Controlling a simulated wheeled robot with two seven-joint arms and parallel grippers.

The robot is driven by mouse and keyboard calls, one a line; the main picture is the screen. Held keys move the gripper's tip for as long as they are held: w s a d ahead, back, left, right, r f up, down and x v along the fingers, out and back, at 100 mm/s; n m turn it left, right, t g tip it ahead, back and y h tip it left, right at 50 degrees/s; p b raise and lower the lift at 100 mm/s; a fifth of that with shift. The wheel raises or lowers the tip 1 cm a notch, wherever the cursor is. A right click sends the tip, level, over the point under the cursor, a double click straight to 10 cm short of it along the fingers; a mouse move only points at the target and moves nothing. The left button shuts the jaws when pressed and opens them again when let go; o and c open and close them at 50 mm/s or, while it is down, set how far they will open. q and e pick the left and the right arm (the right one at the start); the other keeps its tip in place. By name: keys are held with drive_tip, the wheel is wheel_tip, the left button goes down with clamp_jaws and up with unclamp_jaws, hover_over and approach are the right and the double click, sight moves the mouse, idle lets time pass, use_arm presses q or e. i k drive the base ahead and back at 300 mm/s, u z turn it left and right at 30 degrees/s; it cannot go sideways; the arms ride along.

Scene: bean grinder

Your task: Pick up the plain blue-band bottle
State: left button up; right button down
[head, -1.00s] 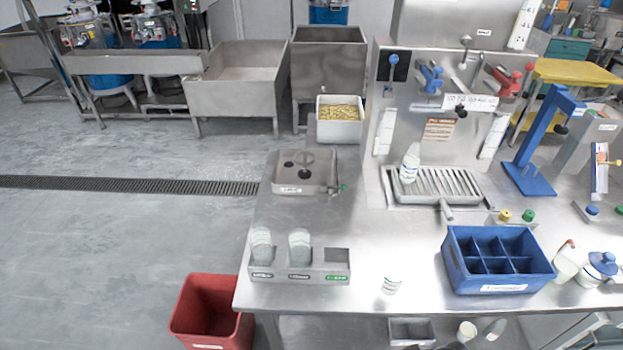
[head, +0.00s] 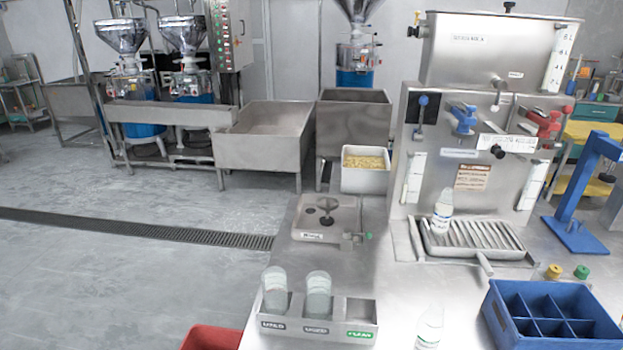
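A clear bottle with a white label and a blue band (head: 442,212) stands on the slatted drip tray below the steel panel. Another clear bottle with a pale label (head: 430,328) stands on the steel table near the bottom edge; its band is too small to tell clearly. Two more clear bottles, a left one (head: 275,290) and a right one (head: 318,294), stand inverted or rounded end up in the steel rack (head: 318,330); no bands show on them. The rack's right slot, with a green tag, looks empty. Neither of my grippers is in view.
A blue divided crate (head: 548,318) with empty visible compartments stands at the lower right. A steel box with a black knob (head: 325,218) sits behind the rack. A blue stand (head: 580,215) is at the right. A red bin (head: 210,338) is on the floor at lower left.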

sight(444, 208)
drive_tip(key=u, duration=1.25)
drive_tip(key=k, duration=0.6)
drive_tip(key=z, duration=1.2)
